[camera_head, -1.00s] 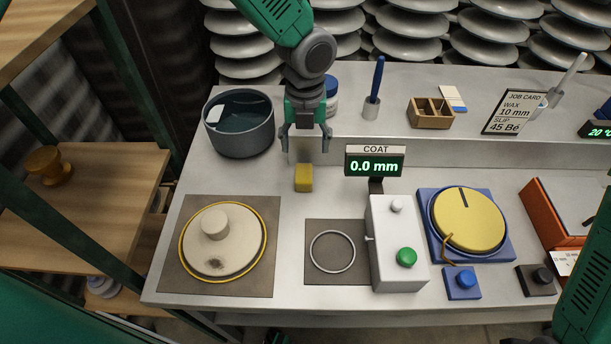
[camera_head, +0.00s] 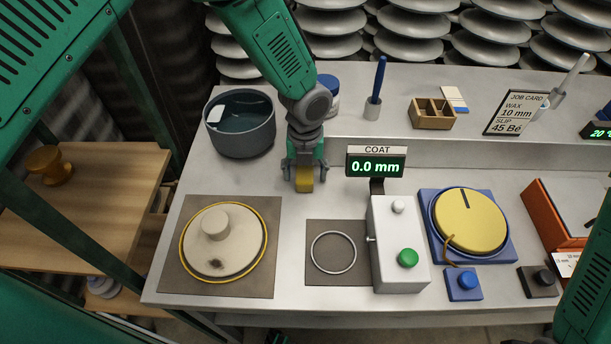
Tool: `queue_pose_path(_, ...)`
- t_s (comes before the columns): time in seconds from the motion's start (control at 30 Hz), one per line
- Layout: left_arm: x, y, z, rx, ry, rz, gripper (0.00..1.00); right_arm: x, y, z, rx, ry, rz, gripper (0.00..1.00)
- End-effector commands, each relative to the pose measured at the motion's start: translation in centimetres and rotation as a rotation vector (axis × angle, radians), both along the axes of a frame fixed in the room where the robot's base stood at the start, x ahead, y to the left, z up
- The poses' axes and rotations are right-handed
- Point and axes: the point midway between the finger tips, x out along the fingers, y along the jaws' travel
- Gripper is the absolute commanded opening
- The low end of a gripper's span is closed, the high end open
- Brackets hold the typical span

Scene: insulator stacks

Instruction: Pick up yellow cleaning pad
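A dark pot (camera_head: 240,140) stands left of the gripper, and the COAT display (camera_head: 376,162) stands close on its right. A cream disc (camera_head: 228,250) on a brown mat and a metal ring (camera_head: 333,252) lie in front. A blue brush (camera_head: 378,80) stands upright behind.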

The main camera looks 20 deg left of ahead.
Motion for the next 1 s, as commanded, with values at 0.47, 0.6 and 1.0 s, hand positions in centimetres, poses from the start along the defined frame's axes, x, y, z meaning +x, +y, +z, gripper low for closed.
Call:
queue_pose_path(0.47,0.1,0.0,0.2,-0.001,0.000,0.000,0.10,0.0,0.0,0.0,0.000,0.000,0.000,0.40)
queue_pose_path(0.6,0.1,-0.1,1.8,-0.002,-0.003,0.001,0.10,0.0,0.0,0.1,0.000,0.000,0.000,0.40)
queue_pose_path(1.0,0.1,0.0,9.1,-0.002,-0.001,0.001,0.10,0.0,0.0,0.4,0.000,0.000,0.000,0.40)
